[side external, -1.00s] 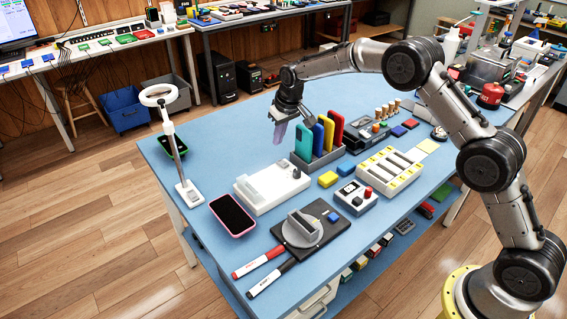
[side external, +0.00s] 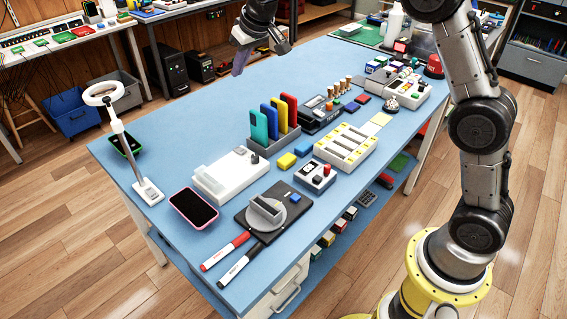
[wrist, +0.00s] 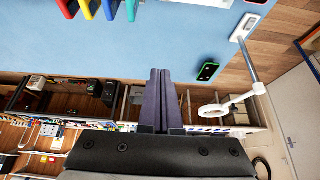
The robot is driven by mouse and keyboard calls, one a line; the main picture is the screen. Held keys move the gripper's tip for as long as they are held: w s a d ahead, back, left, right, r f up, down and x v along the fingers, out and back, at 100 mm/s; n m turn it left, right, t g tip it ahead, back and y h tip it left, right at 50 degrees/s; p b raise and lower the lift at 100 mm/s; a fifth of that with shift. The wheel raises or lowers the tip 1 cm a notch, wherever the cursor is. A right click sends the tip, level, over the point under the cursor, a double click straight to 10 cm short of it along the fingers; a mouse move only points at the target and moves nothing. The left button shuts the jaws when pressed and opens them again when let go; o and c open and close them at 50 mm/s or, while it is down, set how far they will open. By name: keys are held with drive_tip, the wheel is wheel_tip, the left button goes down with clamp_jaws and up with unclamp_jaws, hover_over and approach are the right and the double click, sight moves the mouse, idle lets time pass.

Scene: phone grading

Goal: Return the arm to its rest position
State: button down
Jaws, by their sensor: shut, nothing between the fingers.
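My gripper (side external: 240,62) is raised above the far part of the blue table (side external: 190,110) in the side external view, clear of everything on it. In the wrist view my gripper's fingers (wrist: 160,78) lie together with nothing between them. Most of my upper arm is out of the side external frame. A phone with a pink edge (side external: 194,208) lies on the table's near left. A phone with a green edge (side external: 126,144) lies by the ring lamp, and it also shows in the wrist view (wrist: 208,70).
The ring lamp (side external: 118,122) stands at the left edge. A rack with coloured phones (side external: 262,145), a white device (side external: 230,174), a battery charger (side external: 345,146) and two markers (side external: 232,262) occupy the table. The blue surface behind the rack is clear.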

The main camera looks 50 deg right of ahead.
drive_tip(key=s+d+r+t, duration=0.1)
drive_tip(key=s+r, duration=0.4)
drive_tip(key=s, duration=0.7)
drive_tip(key=s+r+t, duration=0.1)
drive_tip(key=s+r, duration=0.5)
drive_tip(key=s, duration=0.5)
drive_tip(key=s+f+g, duration=0.1)
drive_tip(key=s+f, duration=0.5)
drive_tip(key=s, duration=0.3)
drive_tip(key=s+f+g, duration=0.1)
drive_tip(key=s+f, duration=0.5)
drive_tip(key=s, duration=0.3)
drive_tip(key=shift+s+f, duration=0.35)
drive_tip(key=shift+s, duration=0.05)
